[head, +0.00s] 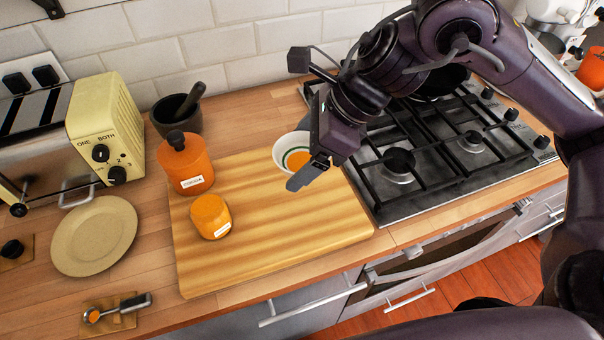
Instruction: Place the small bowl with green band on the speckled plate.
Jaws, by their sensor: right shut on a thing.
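The small bowl with the green band (282,152) is white with a green ring and orange inside. It is at the back edge of the wooden board, and I cannot tell whether it touches the board. My right gripper (307,173) reaches in from the right and is shut on the bowl's right side, hiding part of it. The speckled plate (94,236) is beige and lies empty on the counter at the left, in front of the toaster. My left gripper is not in view.
An orange lidded canister (185,164) and an orange jar (211,216) stand on the wooden board (290,228), between bowl and plate. A dark mortar with pestle (177,116), a yellow toaster (104,128), a scoop (118,308) and a gas hob (445,150) surround them.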

